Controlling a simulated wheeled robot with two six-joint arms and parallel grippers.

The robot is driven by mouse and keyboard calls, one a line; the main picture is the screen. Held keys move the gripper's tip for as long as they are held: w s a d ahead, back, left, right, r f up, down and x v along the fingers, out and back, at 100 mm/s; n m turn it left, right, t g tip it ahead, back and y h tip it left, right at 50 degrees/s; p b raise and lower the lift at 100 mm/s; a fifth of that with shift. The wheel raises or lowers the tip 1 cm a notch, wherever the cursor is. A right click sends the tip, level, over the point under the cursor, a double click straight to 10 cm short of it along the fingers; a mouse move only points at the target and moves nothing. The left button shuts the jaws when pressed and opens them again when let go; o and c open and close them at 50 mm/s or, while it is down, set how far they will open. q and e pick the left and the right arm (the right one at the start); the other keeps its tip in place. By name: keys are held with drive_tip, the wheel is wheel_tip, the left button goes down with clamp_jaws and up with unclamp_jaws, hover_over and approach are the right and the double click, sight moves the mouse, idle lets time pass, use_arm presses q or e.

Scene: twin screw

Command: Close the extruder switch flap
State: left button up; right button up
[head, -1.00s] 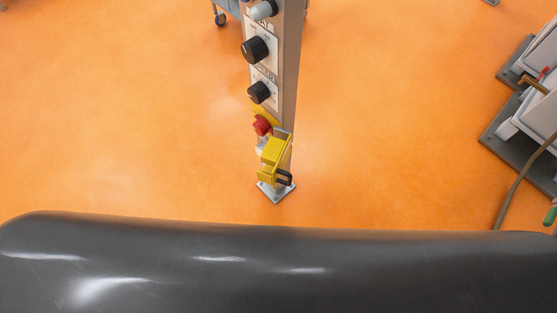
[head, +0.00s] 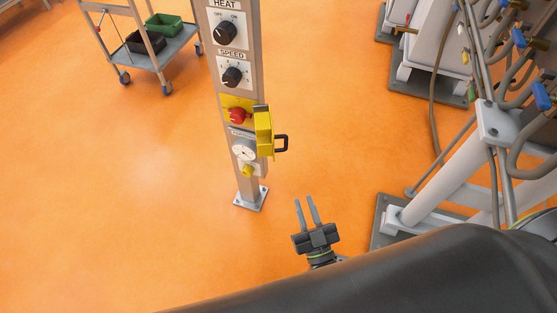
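The extruder switch flap (head: 264,132) is yellow with a black handle (head: 281,144). It stands open, swung out to the right side of the grey control post (head: 253,85). The red button (head: 237,115) on its yellow plate and a white round dial (head: 244,150) show uncovered beside it. My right gripper (head: 306,204) is below and to the right of the flap in the head view, apart from it. Its two grey fingers point up in the picture with a gap between them, and nothing is held. My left gripper is not in view.
Two black knobs, heat (head: 227,32) and speed (head: 232,77), sit higher on the post. A trolley (head: 178,50) with bins stands at the upper left. White machinery with hoses (head: 470,165) fills the right. The orange floor on the left is clear.

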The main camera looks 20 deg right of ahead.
drive_tip(key=p, duration=0.1)
approach(286, 145)
drive_tip(key=p+x, duration=0.1)
drive_tip(key=x, duration=0.8)
drive_tip(key=shift+w+d, duration=0.1)
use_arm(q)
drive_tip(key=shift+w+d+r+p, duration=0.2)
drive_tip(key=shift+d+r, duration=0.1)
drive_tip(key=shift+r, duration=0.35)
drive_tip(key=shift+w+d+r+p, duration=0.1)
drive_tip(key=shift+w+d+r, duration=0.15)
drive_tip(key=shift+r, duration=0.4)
use_arm(e)
drive_tip(key=shift+w+r, duration=0.25)
drive_tip(key=shift+w, duration=0.4)
drive_tip(key=shift+c, duration=0.2)
clamp_jaws()
